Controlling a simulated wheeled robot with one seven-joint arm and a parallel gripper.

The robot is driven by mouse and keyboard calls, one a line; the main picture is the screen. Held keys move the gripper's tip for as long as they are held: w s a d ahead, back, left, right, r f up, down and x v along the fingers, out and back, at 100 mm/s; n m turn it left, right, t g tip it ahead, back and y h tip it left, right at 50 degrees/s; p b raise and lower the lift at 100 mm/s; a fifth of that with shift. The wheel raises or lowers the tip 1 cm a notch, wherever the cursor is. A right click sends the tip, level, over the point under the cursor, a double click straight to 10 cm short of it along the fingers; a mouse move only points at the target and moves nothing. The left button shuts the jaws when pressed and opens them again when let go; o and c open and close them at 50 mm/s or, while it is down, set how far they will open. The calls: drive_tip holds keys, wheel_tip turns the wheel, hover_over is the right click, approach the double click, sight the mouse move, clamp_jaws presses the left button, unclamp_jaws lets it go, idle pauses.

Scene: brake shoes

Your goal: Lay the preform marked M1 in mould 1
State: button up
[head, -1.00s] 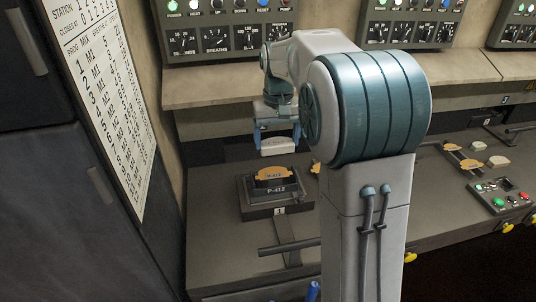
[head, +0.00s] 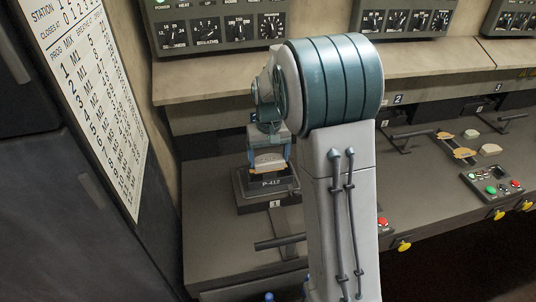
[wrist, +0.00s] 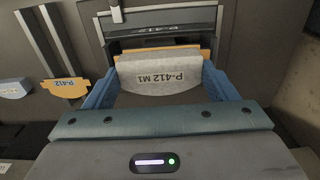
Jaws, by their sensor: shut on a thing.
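My gripper (head: 268,158) is shut on a pale preform, its blue fingers at the two ends. In the wrist view the preform (wrist: 168,76) is marked P-412 M1, upside down in the picture. Mould 1 (head: 267,186) is a dark block with a P-412 plate, and a tag reading 1 is in front of it. The gripper and preform are low over the mould. An orange backing plate (wrist: 200,52) shows just behind the preform in the wrist view. I cannot tell whether the preform touches the plate or the mould; the cavity is mostly hidden.
Another orange P-412 plate (wrist: 65,88) lies beside the mould in the wrist view. A handle bar (head: 280,241) sticks out in front of mould 1. To the right are pale preforms (head: 490,150), orange plates (head: 458,148) and a button box (head: 492,186). A gauge panel (head: 218,28) stands behind.

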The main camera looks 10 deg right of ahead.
sight(269, 162)
drive_tip(key=shift+f, duration=0.1)
drive_tip(key=o, duration=0.7)
drive_tip(key=shift+f, duration=0.1)
drive_tip(key=shift+c, duration=0.2)
drive_tip(key=o, duration=0.4)
wheel_tip(269, 162, up, 12)
drive_tip(key=f+b, duration=0.1)
drive_tip(key=s+f+t, duration=0.2)
drive_tip(key=s+t, duration=0.1)
drive_tip(key=s, duration=2.2)
drive_tip(key=shift+f+t, duration=0.3)
